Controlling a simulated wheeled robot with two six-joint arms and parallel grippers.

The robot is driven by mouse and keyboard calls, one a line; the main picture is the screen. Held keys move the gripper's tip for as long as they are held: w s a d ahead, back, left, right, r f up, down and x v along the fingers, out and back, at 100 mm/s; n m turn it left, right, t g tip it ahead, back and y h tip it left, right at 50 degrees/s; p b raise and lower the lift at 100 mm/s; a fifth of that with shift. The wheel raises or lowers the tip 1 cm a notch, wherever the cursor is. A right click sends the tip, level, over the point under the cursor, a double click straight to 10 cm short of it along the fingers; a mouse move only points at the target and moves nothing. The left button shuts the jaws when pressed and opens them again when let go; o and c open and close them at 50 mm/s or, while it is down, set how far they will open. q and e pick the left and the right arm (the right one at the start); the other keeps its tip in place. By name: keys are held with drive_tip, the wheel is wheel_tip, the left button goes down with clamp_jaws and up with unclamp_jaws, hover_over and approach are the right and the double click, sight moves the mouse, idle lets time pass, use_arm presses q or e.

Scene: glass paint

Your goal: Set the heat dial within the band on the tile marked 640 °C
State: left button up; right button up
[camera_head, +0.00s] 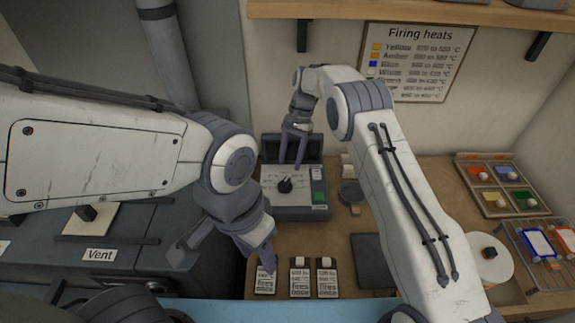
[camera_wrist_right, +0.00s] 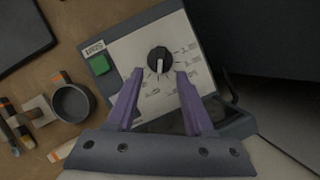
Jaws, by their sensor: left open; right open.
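The heat dial (camera_head: 285,186) is a black knob on the pale face of a grey control box (camera_head: 300,212). In the right wrist view the dial (camera_wrist_right: 159,59) has a white pointer line toward the bottom of the picture, with small blurred scale marks around it. My right gripper (camera_head: 290,165) is open, its purple fingers just behind the dial; in its wrist view the fingertips (camera_wrist_right: 160,74) flank the dial's lower side, not visibly gripping it. My left gripper (camera_head: 266,262) is low beside the left tile (camera_head: 265,284). Other tiles (camera_head: 299,281) (camera_head: 327,281) stand alongside; their temperatures are unreadable.
A "Firing heats" chart (camera_head: 417,62) hangs on the wall. A green button (camera_wrist_right: 100,65) is on the box. A small grey cup (camera_wrist_right: 72,103) stands beside it. A paint tray (camera_head: 505,195) lies at the right. A dark "Vent" unit (camera_head: 150,245) stands left.

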use_arm(q)
wheel_tip(320, 180, up, 3)
drive_tip(key=shift+p, duration=1)
use_arm(e)
drive_tip(key=v, duration=0.4)
drive_tip(key=shift+d, duration=0.1)
drive_tip(key=shift+d, duration=0.1)
